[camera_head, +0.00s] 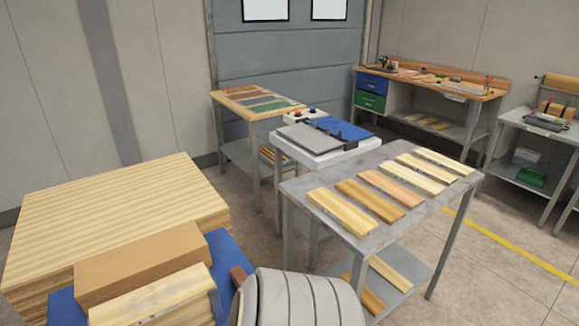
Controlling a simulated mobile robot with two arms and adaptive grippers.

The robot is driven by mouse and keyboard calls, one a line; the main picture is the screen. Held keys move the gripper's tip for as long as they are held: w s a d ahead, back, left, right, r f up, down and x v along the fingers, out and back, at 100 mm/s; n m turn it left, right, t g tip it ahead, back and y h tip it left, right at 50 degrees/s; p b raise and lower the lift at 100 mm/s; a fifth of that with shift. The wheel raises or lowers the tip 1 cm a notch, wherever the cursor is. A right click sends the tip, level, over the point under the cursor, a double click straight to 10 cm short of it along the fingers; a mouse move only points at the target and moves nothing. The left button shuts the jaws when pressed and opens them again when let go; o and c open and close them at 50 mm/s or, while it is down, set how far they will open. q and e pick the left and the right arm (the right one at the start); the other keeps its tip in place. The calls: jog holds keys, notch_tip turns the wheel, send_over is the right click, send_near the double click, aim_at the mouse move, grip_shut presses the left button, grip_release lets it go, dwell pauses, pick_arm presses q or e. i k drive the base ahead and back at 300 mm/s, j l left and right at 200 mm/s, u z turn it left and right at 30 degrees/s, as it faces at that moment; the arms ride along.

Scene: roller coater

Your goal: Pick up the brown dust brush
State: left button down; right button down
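I cannot clearly identify a brown dust brush in the head view. A small dark brown piece (238,277) shows at the bottom centre, against a grey-white ribbed rounded object (298,299). Whether it is part of a brush I cannot tell, as the ribbed object and the frame edge cut off the view. Small tools on the far wooden workbench (458,88) and on the grey cart (542,125) at the right are too small to tell apart.
A grey metal table (300,186) holds several wooden boards. Behind it stand a white machine with a blue top (342,128) and a wooden-topped table (232,97). A large wood stack (110,215) and brown block (140,263) fill the lower left. Floor is clear at right.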

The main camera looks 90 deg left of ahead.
aim_at(238, 276)
jog(key=u, duration=3.85)
